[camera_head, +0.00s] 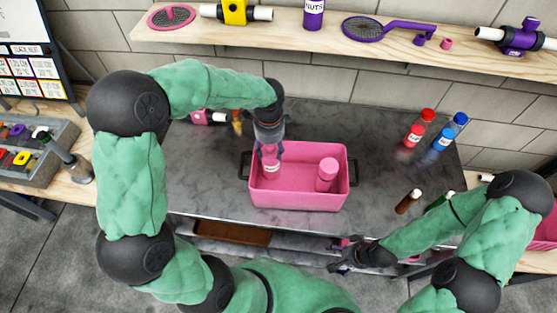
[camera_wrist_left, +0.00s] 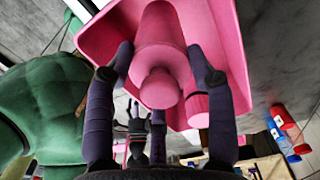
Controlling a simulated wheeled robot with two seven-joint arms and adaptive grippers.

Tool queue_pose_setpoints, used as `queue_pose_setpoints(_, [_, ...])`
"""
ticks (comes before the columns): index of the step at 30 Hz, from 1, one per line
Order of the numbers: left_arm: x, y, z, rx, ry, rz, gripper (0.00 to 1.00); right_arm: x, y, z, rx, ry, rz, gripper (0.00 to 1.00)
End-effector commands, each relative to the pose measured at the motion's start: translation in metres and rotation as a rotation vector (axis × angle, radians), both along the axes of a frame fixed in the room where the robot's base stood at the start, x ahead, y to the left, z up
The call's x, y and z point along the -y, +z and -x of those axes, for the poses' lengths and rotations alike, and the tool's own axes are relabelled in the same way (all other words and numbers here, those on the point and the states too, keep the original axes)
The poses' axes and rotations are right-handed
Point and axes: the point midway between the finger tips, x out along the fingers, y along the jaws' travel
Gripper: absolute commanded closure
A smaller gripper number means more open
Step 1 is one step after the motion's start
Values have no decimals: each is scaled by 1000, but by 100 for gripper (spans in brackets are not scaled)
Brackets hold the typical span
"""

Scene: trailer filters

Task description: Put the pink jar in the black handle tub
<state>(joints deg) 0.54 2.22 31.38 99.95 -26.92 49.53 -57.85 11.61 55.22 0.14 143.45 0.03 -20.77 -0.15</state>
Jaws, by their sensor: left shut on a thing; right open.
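The pink tub with black handles (camera_head: 312,197) stands on the dark worktop. My left gripper (camera_head: 268,147) points down over its left part and is shut on a pink jar (camera_head: 271,164) with a white label. The held jar also shows between the fingers in the left wrist view (camera_wrist_left: 160,45); I cannot tell whether it touches the tub floor. A second pink jar (camera_head: 326,174) stands inside the tub on the right and partly shows in the wrist view (camera_wrist_left: 198,108). My right gripper (camera_head: 343,262) is open at the worktop's front edge, away from the tub.
A brown bottle (camera_head: 408,201) lies at the right front. A wooden shelf (camera_head: 290,35) with tools runs along the back wall. The worktop between the tub and the red bottles is clear.

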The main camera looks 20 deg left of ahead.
Motion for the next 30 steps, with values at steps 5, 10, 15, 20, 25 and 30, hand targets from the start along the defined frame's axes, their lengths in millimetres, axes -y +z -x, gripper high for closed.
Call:
queue_pose_setpoints(5, [0, -21, 0, 0, 2, 0, 100, 0, -5, 0, 0, 0, 0, 19])
queue_pose_setpoints(10, [0, -39, 0, -2, 1, 0, 100, 0, -9, 0, 1, 0, 0, 19])
queue_pose_setpoints(15, [0, -64, 0, 0, 1, 0, 100, 0, -14, 0, 1, 0, 0, 19])
queue_pose_setpoints(20, [0, -68, -1, 2, 1, 0, 100, 0, -14, 0, 1, 0, 0, 19])
queue_pose_setpoints(25, [0, -68, -1, 2, 1, 0, 100, 0, -14, 0, 1, 0, 0, 19])
queue_pose_setpoints(30, [0, -71, 0, 1, 1, 1, 31, 0, -16, 0, 1, 0, 0, 19])
